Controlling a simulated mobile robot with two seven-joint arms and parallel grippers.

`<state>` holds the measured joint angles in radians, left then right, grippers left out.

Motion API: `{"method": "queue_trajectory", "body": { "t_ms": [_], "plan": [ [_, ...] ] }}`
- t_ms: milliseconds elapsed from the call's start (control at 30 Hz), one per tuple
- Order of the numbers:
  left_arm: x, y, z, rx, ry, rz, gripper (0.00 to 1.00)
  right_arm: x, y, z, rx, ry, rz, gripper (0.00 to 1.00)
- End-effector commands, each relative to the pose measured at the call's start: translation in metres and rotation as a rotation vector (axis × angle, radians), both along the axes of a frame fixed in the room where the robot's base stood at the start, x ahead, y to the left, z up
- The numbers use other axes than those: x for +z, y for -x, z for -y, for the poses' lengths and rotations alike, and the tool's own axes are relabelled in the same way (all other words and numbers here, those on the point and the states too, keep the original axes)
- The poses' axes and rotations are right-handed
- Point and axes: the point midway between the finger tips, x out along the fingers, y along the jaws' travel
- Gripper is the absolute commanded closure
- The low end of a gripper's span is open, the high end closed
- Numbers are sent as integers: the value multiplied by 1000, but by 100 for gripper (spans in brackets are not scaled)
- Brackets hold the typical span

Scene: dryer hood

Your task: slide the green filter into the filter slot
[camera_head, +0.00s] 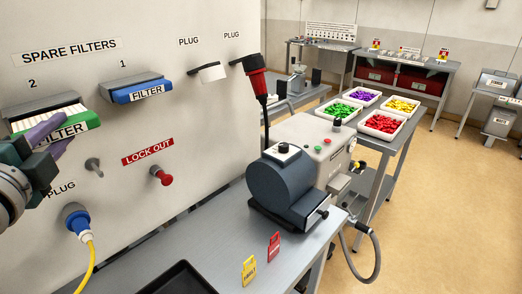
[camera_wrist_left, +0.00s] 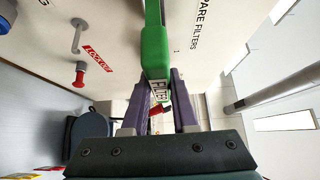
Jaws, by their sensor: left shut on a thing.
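The green filter (camera_head: 82,122), with a white pleated top and a "FILTER" label, is at spare-filter holder 2 (camera_head: 40,104) on the grey panel and sticks out toward me. My left gripper (camera_head: 60,139) comes in from the left, its purple fingers shut on the filter's green front. In the left wrist view the green filter (camera_wrist_left: 156,52) lies between the purple fingertips (camera_wrist_left: 160,84). How deep the filter sits in the holder is partly hidden. I cannot make out a separate filter slot for certain. My right gripper is not in view.
A blue filter (camera_head: 140,92) sits in holder 1. A grey knob (camera_head: 93,164), a red lock-out knob (camera_head: 161,176) and a blue plug with yellow cable (camera_head: 77,219) stick out below. A dark blue machine (camera_head: 283,187) and a black tray (camera_head: 180,280) are on the bench.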

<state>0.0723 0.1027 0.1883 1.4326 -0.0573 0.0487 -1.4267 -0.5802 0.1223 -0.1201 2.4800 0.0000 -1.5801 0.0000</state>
Motion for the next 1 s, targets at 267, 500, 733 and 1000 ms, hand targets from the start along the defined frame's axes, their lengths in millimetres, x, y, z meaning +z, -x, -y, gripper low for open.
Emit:
{"method": "queue_trajectory", "body": {
  "t_ms": [267,500,733,1000],
  "plan": [
    [0,1,1,0,0,1,100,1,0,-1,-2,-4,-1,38],
    [0,1,1,0,0,0,100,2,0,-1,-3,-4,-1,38],
    [0,2,2,0,1,0,100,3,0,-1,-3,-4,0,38],
    [1,12,15,0,2,-1,100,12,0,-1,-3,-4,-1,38]
  ]
}}
